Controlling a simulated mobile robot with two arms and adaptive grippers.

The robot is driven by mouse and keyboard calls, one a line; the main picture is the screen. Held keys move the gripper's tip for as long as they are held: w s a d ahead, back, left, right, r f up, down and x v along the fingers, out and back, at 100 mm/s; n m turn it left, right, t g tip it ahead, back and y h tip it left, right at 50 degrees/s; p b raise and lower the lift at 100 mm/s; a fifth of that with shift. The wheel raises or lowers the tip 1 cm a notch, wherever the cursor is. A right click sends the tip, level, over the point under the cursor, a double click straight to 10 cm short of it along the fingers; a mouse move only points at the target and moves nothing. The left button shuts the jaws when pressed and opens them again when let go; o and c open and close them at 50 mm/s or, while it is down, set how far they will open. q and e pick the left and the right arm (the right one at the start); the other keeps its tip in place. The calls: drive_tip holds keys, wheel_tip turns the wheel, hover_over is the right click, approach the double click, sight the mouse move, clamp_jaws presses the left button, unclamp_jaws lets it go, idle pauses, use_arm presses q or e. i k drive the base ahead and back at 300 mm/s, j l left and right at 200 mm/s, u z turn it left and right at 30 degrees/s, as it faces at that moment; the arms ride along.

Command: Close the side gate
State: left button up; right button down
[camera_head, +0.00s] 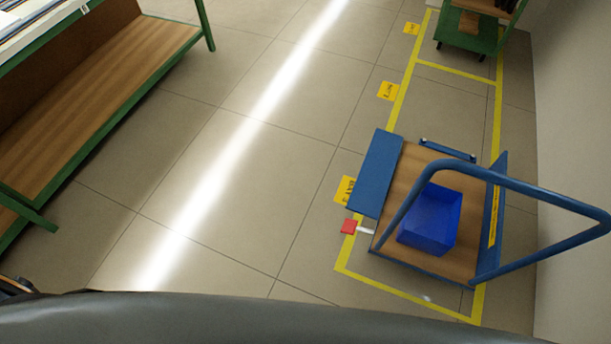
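A cart (389,236) with a wooden deck and a blue push handle (540,185) stands at the right in the head view. A blue side panel (375,172), apparently the side gate, is on its left side. It shows its broad face and reaches out past the deck edge, so it looks folded outward. A narrower blue panel (495,205) with a yellow strip looks upright on the right side. A red piece (349,227) on a pale rod sticks out near the front left corner. Neither of my grippers is in view.
A blue bin (431,218) sits on the deck. Yellow floor lines (400,290) frame the cart, close to the right wall (575,110). A green-framed bench (100,90) stands at the left, another green cart (470,38) at the top right. The middle floor is clear.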

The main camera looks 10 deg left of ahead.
sight(368, 193)
drive_tip(key=i+j+u, duration=0.85)
drive_tip(key=j+u, duration=0.15)
drive_tip(key=i+j+z, duration=0.1)
drive_tip(key=i+z, duration=0.15)
drive_tip(key=i, duration=0.2)
drive_tip(key=i+j+z, duration=0.15)
drive_tip(key=i+z, duration=0.4)
drive_tip(key=z, duration=0.2)
drive_tip(key=i+j+z, duration=0.1)
drive_tip(key=i+z, duration=0.2)
drive_tip(key=z, duration=0.2)
drive_tip(key=i+j+z, duration=0.2)
drive_tip(key=z, duration=0.25)
drive_tip(key=i+j+z, duration=0.2)
drive_tip(key=z, duration=0.3)
